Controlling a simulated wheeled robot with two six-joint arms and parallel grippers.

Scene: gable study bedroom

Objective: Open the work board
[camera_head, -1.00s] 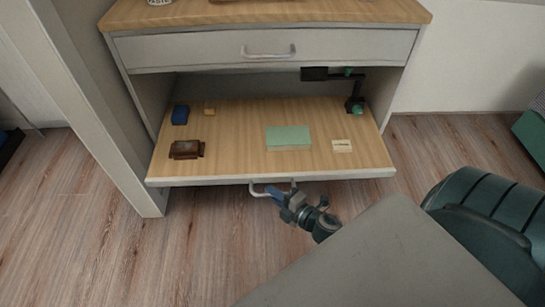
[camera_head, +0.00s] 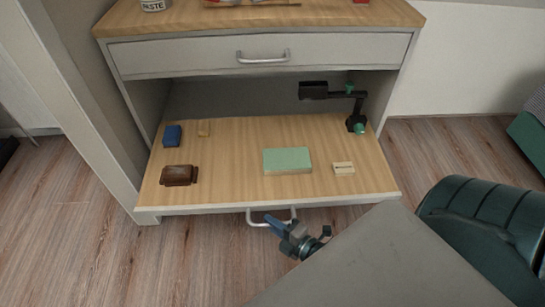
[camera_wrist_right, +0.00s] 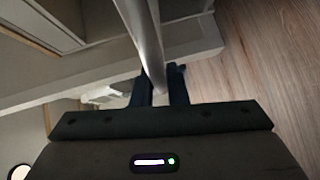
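The work board (camera_head: 230,180) is a wood-topped pull-out panel with a pale front edge, extended well out of the grey cabinet below a shut drawer. Its silver bar handle (camera_head: 250,218) is on the front edge. My right gripper (camera_head: 272,222) is at this handle, reaching in from the lower right. In the right wrist view, the handle bar (camera_wrist_right: 146,35) runs between the two dark fingers of my right gripper (camera_wrist_right: 160,85), which appear closed on it. My left gripper is not in view.
On the board sit a brown block (camera_head: 179,175), a blue block (camera_head: 172,136), a small tan block (camera_head: 204,128), a green slab (camera_head: 287,161), a cream block (camera_head: 343,168) and a black jointed stand (camera_head: 355,122). The upper drawer (camera_head: 190,54) is shut. Wooden floor lies in front.

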